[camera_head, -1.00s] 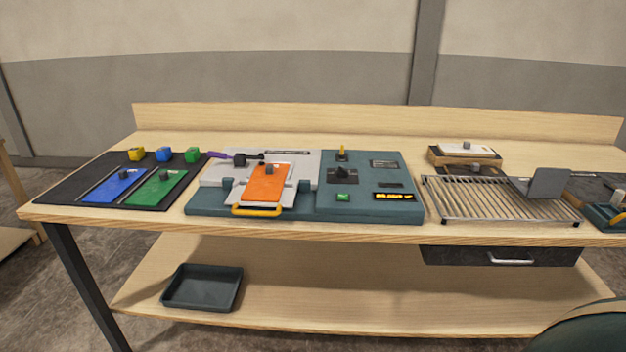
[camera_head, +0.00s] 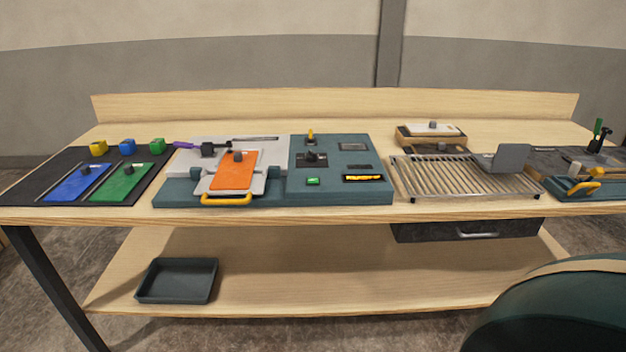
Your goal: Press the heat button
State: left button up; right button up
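The teal console (camera_head: 340,193) stands on the wooden bench, left of the picture's middle. A small lit green button (camera_head: 313,181) sits on its front right panel. No label can be read, so I cannot tell if it is the heat button. An orange plate (camera_head: 234,172) lies on the console's left part, behind a yellow handle (camera_head: 226,200). Neither of my grippers is in view.
A black mat (camera_head: 28,179) with blue (camera_head: 78,183) and green (camera_head: 122,184) panels lies at left. A metal rack (camera_head: 455,180) stands right of the console. A grey tray (camera_head: 178,281) sits on the lower shelf. Bare bench runs along the front edge.

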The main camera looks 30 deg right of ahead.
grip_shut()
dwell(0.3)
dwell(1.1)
